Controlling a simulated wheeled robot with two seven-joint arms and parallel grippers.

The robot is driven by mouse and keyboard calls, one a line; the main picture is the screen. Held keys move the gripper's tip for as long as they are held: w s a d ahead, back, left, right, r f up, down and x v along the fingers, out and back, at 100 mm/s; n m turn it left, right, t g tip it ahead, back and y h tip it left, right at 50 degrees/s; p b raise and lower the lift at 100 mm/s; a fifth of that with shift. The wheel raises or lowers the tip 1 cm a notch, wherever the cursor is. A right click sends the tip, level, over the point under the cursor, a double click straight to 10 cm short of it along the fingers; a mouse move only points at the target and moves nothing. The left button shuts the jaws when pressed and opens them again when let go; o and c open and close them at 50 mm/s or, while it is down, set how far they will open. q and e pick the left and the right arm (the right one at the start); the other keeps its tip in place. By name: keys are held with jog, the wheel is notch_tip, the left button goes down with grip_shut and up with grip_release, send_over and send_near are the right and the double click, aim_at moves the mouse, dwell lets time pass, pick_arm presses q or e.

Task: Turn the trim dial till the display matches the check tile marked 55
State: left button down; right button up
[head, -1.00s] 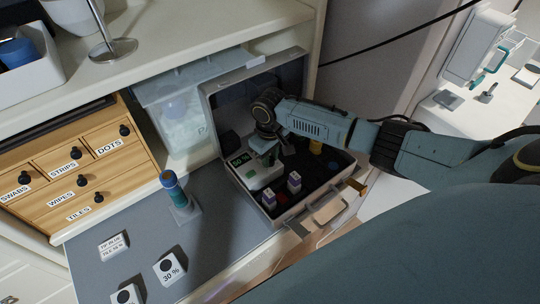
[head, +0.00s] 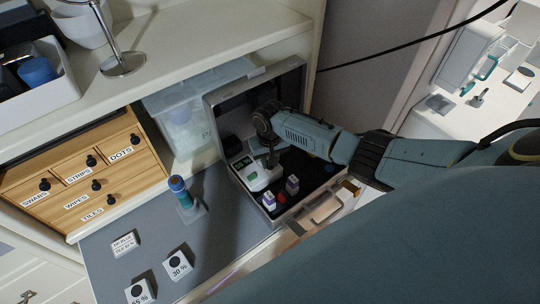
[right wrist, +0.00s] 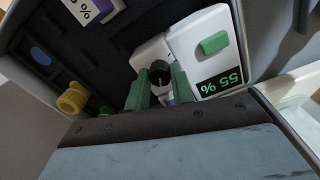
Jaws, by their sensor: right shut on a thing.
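In the right wrist view, a white device (right wrist: 205,35) has a dark display (right wrist: 220,84) reading 55 % in green, upside down. My right gripper (right wrist: 160,80) is shut on the trim dial (right wrist: 159,69), a dark round knob with a pale mark, with one finger on each side. In the head view, the right gripper (head: 270,157) reaches down to the device (head: 262,180) inside an open case; the display (head: 243,163) is too small to read surely. My left gripper is out of view.
A blue-topped bottle (head: 181,192) and a printed card (head: 124,243) are on the mat (head: 150,215). A wooden drawer unit (head: 85,180) stands at left.

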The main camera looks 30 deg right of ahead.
jog(key=shift+m, duration=0.3)
jog(key=o, duration=1)
notch_tip(320, 180, up, 13)
jog(key=p, duration=0.2)
jog(key=shift+r, duration=0.2)
jog(key=shift+a, duration=0.1)
